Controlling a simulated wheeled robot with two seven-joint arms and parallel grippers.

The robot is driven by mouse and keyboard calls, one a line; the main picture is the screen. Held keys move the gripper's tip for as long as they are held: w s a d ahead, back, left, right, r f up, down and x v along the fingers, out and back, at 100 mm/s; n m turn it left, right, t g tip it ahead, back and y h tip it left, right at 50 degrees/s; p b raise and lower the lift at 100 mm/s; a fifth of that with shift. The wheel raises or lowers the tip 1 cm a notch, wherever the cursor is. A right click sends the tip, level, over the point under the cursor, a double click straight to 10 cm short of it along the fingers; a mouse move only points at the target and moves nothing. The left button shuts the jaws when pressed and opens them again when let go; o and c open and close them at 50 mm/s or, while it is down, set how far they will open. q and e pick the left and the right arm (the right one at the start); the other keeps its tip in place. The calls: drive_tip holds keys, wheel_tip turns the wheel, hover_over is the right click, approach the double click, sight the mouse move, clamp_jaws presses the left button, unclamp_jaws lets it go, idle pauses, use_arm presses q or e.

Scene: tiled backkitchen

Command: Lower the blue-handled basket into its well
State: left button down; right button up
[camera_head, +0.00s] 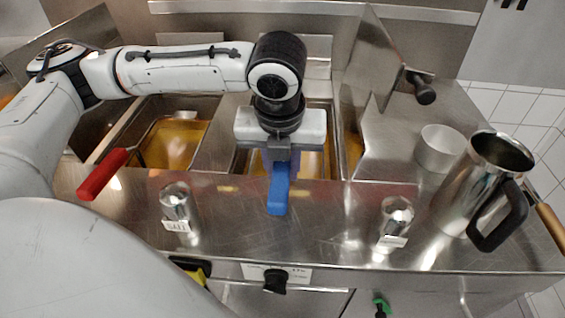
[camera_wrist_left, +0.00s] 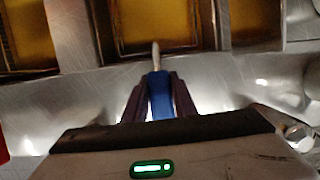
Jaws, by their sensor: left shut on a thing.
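My left gripper (camera_head: 279,165) is shut on the blue handle (camera_head: 278,195), above the steel front ledge at mid picture. In the left wrist view the two dark fingers (camera_wrist_left: 159,100) clasp the blue handle (camera_wrist_left: 160,95) from both sides. A pale metal stem (camera_wrist_left: 155,55) runs from the handle toward a well of yellow oil (camera_wrist_left: 155,22). In the head view that well (camera_head: 318,162) is partly hidden by my gripper and wrist. The basket's body is not clear in either view, so I cannot tell its height relative to the well. My right gripper is not seen.
A red-handled basket (camera_head: 103,174) lies at the left well. Two metal shakers (camera_head: 175,203) (camera_head: 396,215) stand on the front ledge. A steel jug (camera_head: 465,185) and white cup (camera_head: 438,148) stand at the right. An upright steel panel (camera_head: 373,55) rises right of the wells.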

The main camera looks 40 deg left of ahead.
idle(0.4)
use_arm(q)
drive_tip(key=shift+f+p, duration=0.3)
drive_tip(key=shift+p, duration=0.1)
drive_tip(key=c, duration=1.4)
unclamp_jaws()
drive_tip(key=shift+o, duration=0.2)
drive_tip(key=p+v, duration=0.1)
drive_tip(key=v, duration=0.9)
drive_tip(key=shift+r, duration=0.15)
drive_tip(key=shift+s, duration=0.1)
